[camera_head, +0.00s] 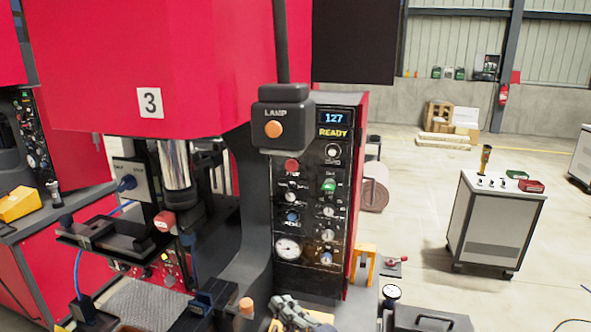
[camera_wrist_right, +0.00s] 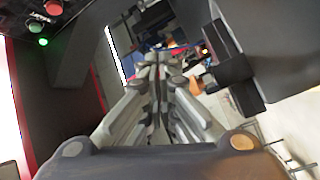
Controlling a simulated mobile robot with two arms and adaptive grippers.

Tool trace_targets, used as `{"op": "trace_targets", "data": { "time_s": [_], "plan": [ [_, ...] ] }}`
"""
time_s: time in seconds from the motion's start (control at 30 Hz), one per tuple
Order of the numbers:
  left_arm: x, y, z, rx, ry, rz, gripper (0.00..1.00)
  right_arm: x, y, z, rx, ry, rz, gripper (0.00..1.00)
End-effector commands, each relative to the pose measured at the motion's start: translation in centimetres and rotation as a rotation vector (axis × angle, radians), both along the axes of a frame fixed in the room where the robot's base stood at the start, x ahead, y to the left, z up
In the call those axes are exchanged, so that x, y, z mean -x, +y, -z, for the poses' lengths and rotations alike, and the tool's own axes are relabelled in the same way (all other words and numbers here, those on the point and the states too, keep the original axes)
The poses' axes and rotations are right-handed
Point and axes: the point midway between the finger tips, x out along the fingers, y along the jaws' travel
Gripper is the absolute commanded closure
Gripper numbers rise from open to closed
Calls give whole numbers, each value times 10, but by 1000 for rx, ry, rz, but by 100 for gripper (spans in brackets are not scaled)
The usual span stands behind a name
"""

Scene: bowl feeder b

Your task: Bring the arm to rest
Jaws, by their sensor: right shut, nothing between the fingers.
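My right gripper (camera_head: 284,304) shows at the bottom of the head view, in front of the foot of the red press. In the right wrist view its fingers (camera_wrist_right: 156,78) reach forward and lie together, shut, with nothing between them. My left gripper is not in the head view.
The red press (camera_head: 180,60) marked 3 stands close, with a black control panel (camera_head: 310,230) and a lamp box (camera_head: 281,118). Black fixtures (camera_head: 115,235) stand at the left. A grey cabinet (camera_head: 492,225) stands at the right, with open floor (camera_head: 420,190) before it.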

Motion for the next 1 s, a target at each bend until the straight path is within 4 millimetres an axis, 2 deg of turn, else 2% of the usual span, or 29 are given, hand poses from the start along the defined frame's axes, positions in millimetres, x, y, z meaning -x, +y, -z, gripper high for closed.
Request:
{"op": "trace_targets", "data": {
  "time_s": [0.17,0.27,0.4,0.5,0.7,0.9,0.97,1.0],
  "plan": [
    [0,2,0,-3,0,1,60,18,-71,35,-240,320,320,100],
    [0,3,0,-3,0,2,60,44,-113,69,-329,520,488,100],
    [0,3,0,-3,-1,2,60,103,-163,122,-413,815,696,100],
    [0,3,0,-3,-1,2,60,150,-187,151,-440,997,806,100],
    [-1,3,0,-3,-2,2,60,231,-213,181,-453,1261,941,100],
    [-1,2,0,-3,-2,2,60,301,-227,193,-443,1467,1032,100],
    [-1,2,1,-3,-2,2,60,317,-230,197,-437,1516,1050,100],
    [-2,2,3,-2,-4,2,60,310,-229,210,-433,1512,1048,100]
  ]
}}
